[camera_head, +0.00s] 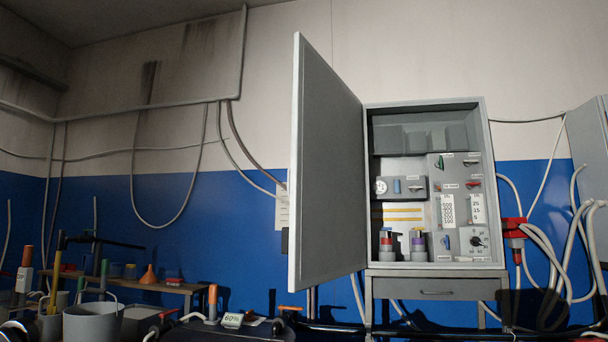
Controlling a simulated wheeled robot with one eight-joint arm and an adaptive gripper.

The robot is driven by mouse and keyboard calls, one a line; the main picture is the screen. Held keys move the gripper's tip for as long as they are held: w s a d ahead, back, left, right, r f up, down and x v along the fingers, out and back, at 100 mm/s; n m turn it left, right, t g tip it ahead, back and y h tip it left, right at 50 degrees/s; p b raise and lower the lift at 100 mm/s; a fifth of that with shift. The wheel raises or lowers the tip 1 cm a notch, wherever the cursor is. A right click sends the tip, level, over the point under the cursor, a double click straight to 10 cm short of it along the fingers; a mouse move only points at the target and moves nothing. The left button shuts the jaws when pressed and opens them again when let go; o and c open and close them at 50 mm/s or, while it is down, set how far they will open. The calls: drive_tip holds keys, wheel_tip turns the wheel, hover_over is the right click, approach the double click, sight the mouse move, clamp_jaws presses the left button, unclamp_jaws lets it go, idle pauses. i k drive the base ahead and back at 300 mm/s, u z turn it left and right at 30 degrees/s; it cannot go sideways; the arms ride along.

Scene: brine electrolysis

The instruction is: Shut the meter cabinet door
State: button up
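The meter cabinet (486,180) is a grey metal box on a stand at the right of centre. Its door (325,165) is hinged on the cabinet's left side and stands wide open, swung out toward me. A small dark fitting (285,241) shows at the door's left edge; I cannot tell if it belongs to the door. Inside are meters, switches, a dial (479,240) and label strips, all uncovered. My gripper is not in this view.
A drawer (428,288) sits below the cabinet. A red connector (514,230) and looped cables hang to its right. A grey bucket (91,322), a low wooden table (140,284) and a "60%" label (232,320) are at the lower left. Dark clutter lies below the door.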

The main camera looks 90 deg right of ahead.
sight(326, 193)
drive_tip(key=i, duration=1.6)
drive_tip(key=z, duration=4.5)
drive_tip(key=i, duration=1)
drive_tip(key=u, duration=0.05)
